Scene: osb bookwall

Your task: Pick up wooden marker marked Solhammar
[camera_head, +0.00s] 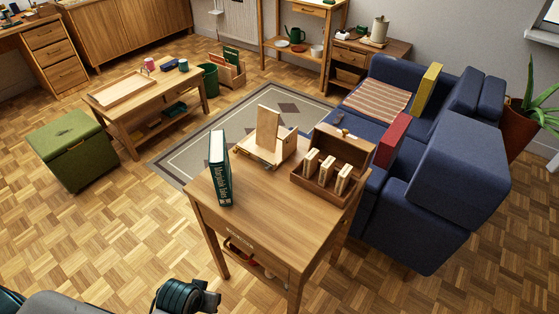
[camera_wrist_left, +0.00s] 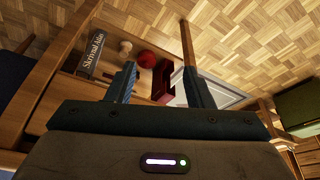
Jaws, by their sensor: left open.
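Several small light wooden markers (camera_head: 327,170) stand upright in an open wooden box (camera_head: 322,196) at the right of the near table's top in the head view. Their lettering is too small to read, so I cannot tell which is marked Solhammar. My left gripper (camera_wrist_left: 160,68) shows in the left wrist view, its two dark blue fingers spread wide. A dark red object (camera_wrist_left: 163,82) appears between the fingers, beyond them; I cannot tell its distance. No marker is recognisable in that view.
A dark green book (camera_head: 220,168) stands upright on the near table (camera_head: 262,222), with a wooden stand (camera_head: 267,135) behind. The table's front middle is clear. A blue sofa (camera_head: 440,200) adjoins the right. The wrist view shows a dark book (camera_wrist_left: 90,55) and red ball (camera_wrist_left: 147,59).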

